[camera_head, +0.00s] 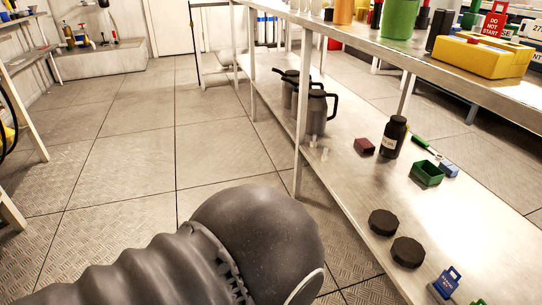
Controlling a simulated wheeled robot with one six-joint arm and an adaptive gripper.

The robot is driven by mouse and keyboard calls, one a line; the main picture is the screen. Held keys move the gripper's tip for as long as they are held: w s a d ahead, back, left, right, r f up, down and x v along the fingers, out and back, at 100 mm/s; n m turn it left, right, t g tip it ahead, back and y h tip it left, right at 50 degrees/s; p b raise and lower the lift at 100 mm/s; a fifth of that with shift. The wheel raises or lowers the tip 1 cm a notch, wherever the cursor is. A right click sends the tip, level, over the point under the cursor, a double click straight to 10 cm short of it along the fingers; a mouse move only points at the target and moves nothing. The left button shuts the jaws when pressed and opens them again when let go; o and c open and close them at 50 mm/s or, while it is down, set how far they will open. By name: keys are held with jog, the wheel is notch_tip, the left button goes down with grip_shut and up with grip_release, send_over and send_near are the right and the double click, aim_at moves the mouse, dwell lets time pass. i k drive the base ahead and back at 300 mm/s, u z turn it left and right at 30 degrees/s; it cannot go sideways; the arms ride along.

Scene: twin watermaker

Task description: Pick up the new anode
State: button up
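I cannot make out a new anode for certain in the head view. Small pale pieces (318,148) lie on the lower shelf (340,195) by the dark jugs, too small to identify. A black bottle with a white label (394,137) stands upright on that shelf, beside a dark red block (364,146). A small open green bin (427,173) sits to their right, and two black round caps (383,222) lie nearer. My own grey arm fills the bottom middle. My gripper is not in view, so its state and any contents are hidden.
The metal bench top (400,55) overhangs the lower shelf, and a white bench leg (298,150) stands at its front edge. A yellow case (482,57) and red DO NOT START tag (495,22) are on top. The tiled floor (130,140) on the left is clear.

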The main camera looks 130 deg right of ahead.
aim_at(325, 155)
jog(key=z, duration=4.65)
jog(key=k, duration=1.3)
jog(key=z, duration=0.05)
jog(key=i, duration=0.6)
jog(key=z, duration=0.8)
jog(key=i, duration=0.8)
jog(key=u, duration=0.65)
jog(key=i, duration=0.75)
jog(key=u, duration=0.7)
